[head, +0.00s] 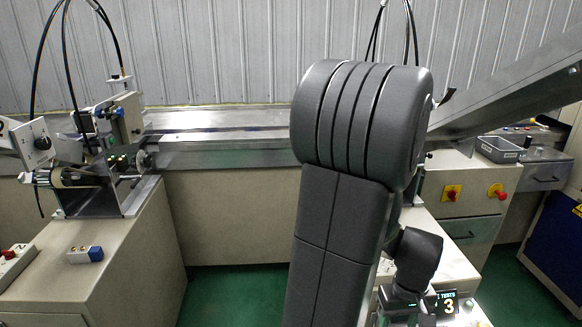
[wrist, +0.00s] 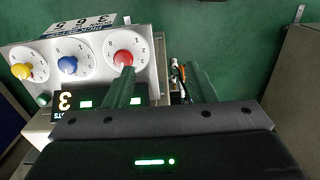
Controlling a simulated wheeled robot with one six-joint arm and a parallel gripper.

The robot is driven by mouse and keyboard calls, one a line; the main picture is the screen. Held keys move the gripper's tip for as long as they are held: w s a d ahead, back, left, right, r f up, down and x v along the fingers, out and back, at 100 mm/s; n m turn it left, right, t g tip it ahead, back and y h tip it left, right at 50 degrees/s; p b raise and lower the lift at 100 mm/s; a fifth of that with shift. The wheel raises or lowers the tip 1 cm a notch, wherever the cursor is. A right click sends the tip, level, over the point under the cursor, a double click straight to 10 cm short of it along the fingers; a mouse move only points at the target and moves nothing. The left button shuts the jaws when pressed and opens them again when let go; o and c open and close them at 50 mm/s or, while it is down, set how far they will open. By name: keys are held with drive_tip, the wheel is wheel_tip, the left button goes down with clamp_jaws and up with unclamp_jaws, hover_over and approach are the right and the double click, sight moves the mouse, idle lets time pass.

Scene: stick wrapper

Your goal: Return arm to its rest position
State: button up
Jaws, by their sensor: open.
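My arm (head: 345,200) stands raised in the middle of the head view, bent at a large ribbed joint. Its far end drops behind toward a small control box at the lower right. In the wrist view my gripper (wrist: 160,74) is open, with nothing between its two green-lit fingers. The left finger overlaps the lower edge of the red knob (wrist: 123,58) in the picture; I cannot tell whether they touch. A blue knob (wrist: 67,65) and a yellow knob (wrist: 21,71) sit to the left on the same white panel (wrist: 95,44).
A lit display reading 3 (head: 447,304) is beside the gripper end. A long metal conveyor (head: 220,125) runs behind my arm. A sloping chute (head: 510,85) crosses the upper right. A machine with reels (head: 110,165) stands left. Green floor (head: 225,290) shows between the cabinets.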

drive_tip(key=w+a+f, duration=0.4)
drive_tip(key=w+a, duration=0.3)
drive_tip(key=w, duration=0.1)
drive_tip(key=w+a+f, duration=0.4)
drive_tip(key=w+a, duration=0.3)
drive_tip(key=a, duration=0.1)
drive_tip(key=shift+w+a+f+m, duration=0.25)
drive_tip(key=shift+w+f+m, duration=0.05)
drive_tip(key=shift+w, duration=0.1)
drive_tip(key=shift+a+r+b, duration=0.1)
drive_tip(key=shift+a+b, duration=0.15)
drive_tip(key=shift+b, duration=0.5)
